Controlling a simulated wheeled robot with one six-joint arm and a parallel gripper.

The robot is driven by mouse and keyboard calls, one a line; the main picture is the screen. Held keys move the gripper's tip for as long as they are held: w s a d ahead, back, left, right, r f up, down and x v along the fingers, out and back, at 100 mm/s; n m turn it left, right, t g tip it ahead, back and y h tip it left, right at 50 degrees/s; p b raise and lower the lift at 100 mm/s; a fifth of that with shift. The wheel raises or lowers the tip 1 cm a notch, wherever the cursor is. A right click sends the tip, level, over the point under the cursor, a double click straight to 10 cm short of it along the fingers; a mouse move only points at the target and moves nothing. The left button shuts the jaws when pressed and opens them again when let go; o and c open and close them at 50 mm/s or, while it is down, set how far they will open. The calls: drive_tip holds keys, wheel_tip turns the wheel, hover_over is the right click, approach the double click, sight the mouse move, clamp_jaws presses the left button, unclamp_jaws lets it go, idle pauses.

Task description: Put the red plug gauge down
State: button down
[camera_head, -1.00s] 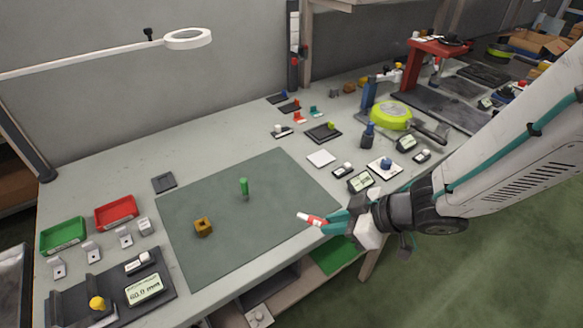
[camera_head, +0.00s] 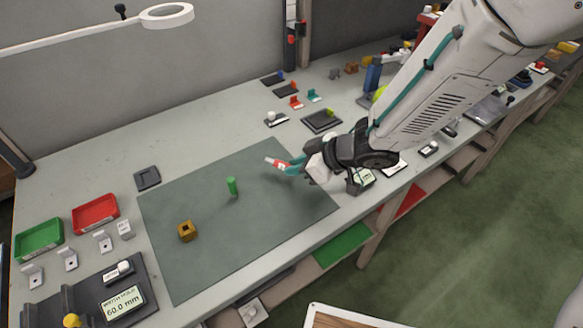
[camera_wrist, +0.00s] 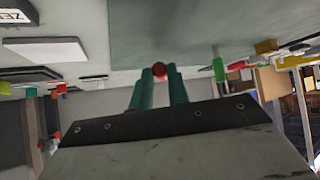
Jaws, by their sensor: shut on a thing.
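My gripper (camera_head: 289,167) is shut on the red plug gauge (camera_head: 277,164), a small red piece with a white end, held roughly level above the right part of the green mat (camera_head: 262,222). In the wrist view, the gauge (camera_wrist: 160,69) shows as a red round end between the teal fingers (camera_wrist: 160,80). A green plug gauge (camera_head: 232,187) stands upright on the mat, left of my gripper. A brown block with a hole (camera_head: 186,231) sits on the mat further left. The gap between the red gauge and the mat is hard to judge.
A red tray (camera_head: 95,214) and a green tray (camera_head: 38,240) stand at the left, near several small brackets and a gauge with a display (camera_head: 123,303). A dark square pad (camera_head: 147,178) lies behind the mat. Much of the mat is bare.

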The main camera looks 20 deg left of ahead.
drive_tip(key=shift+w+a+f, duration=0.1)
drive_tip(key=shift+a, duration=0.1)
drive_tip(key=shift+a+f, duration=0.1)
drive_tip(key=shift+f, duration=1.55)
drive_tip(key=shift+f, duration=0.15)
drive_tip(key=c, duration=1.3)
unclamp_jaws()
drive_tip(key=shift+c, duration=0.2)
